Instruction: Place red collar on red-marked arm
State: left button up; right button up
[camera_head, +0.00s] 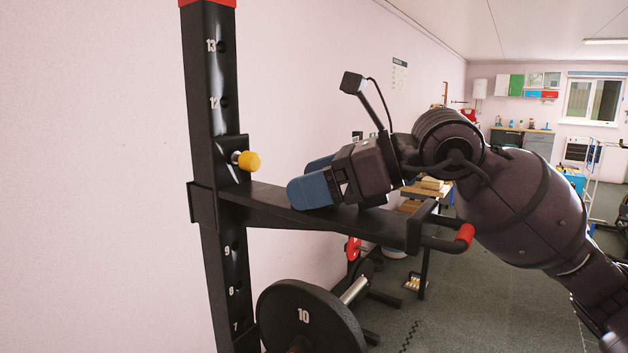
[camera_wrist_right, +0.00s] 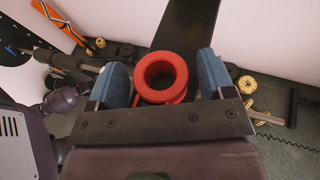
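The red collar (camera_wrist_right: 160,78), a ring with an open hole, shows in the right wrist view between the blue fingers of my right gripper (camera_wrist_right: 164,80). It lies close by the left finger, and a gap shows between it and the right finger. In the head view my right gripper (camera_head: 308,180) points left over the black rack arm (camera_head: 270,205), and its fingers hide the collar. The rack arm has a red grip (camera_head: 465,233) at its outer end; whether it is the red-marked arm is unclear. My left gripper is out of view.
The black numbered upright (camera_head: 216,120) stands left, with a yellow knob (camera_head: 248,161) just above the rack arm. A black weight plate marked 10 (camera_head: 310,318) is below. Open floor (camera_head: 440,315) lies to the right. A wall runs behind the upright.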

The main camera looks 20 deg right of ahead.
jog(key=shift+o, duration=0.2)
jog(key=shift+a+f, duration=0.1)
jog(key=shift+f, duration=0.5)
jog(key=shift+r, duration=0.4)
jog(key=r+v, duration=0.1)
jog(key=v, duration=1.1)
jog(key=shift+r, duration=0.2)
